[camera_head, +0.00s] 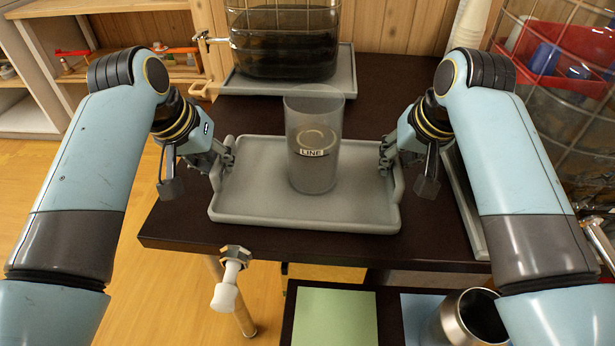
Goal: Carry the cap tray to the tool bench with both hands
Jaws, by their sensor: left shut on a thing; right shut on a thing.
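The grey tray (255,200) lies level over the dark table (185,215); I cannot tell whether it touches the table. A clear cylinder (313,165) with a "LINE" label stands upright on the tray, right of its middle. A pale ring shows through the cylinder's wall. My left gripper (226,158) is shut on the tray's left handle. My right gripper (386,158) is shut on the tray's right handle. The finger tips are partly hidden against the handles. I cannot tell which surface is the tool bench.
A dark-filled jar (285,42) with a tap stands on another grey tray (347,80) behind. A lower surface in front holds a green mat (333,318), a blue mat (418,312) and a metal cup (470,318).

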